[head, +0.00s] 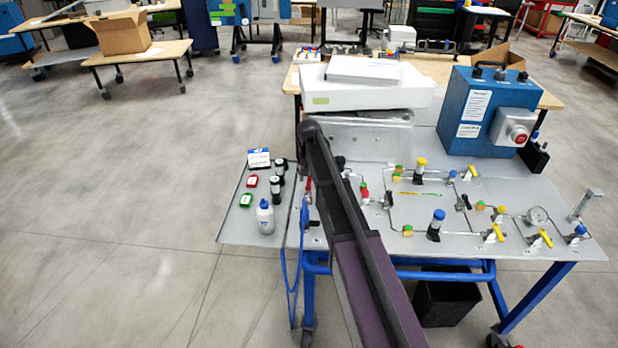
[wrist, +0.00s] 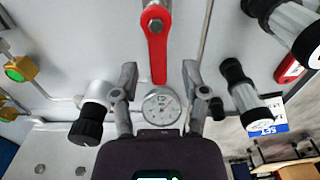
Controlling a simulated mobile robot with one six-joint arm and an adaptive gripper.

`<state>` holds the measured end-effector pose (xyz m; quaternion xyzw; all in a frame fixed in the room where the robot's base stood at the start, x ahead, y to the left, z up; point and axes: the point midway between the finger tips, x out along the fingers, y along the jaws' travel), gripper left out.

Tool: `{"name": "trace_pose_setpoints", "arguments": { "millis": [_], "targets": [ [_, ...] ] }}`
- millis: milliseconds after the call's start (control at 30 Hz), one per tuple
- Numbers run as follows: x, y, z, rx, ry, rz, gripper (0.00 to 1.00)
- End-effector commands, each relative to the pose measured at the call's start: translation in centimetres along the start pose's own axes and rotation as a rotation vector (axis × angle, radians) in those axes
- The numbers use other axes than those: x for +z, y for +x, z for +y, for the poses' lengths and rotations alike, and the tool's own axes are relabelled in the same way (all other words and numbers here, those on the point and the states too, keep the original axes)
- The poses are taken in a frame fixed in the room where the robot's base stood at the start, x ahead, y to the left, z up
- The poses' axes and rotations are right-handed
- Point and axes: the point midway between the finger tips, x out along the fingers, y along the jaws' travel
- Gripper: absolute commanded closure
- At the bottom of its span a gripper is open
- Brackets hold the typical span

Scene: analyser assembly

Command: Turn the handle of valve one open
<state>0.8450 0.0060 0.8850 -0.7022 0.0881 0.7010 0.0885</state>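A red lever handle (wrist: 157,45) on a round pivot is at the top centre of the wrist view, its free end pointing toward my gripper. No label shows whether it is valve one. My gripper (wrist: 159,70) is open, one finger on each side of the handle's free end, with gaps on both sides. I cannot tell whether the handle lies at fingertip depth. In the head view a thin red part (head: 308,186) shows just left of my arm, which hides my gripper and part of the panel.
A pressure gauge (wrist: 161,106) sits between the fingers' bases. A black-capped fitting (wrist: 87,124) is left and a black-and-silver fitting (wrist: 243,92) right. In the head view, a white bottle (head: 265,217) stands on the side shelf; a blue box (head: 487,108) stands behind the panel.

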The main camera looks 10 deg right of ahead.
Motion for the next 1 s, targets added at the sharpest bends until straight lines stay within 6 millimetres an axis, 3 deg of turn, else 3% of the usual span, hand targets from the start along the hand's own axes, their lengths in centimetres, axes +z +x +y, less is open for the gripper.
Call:
{"name": "trace_pose_setpoints", "arguments": {
  "millis": [467, 1000],
  "targets": [
    [0.1, 0.0, 0.2, 0.001, 0.043, -0.001, 0.43],
    [0.4, 0.0, 1.6, 0.001, 0.367, -0.001, 0.43]
  ]
}}
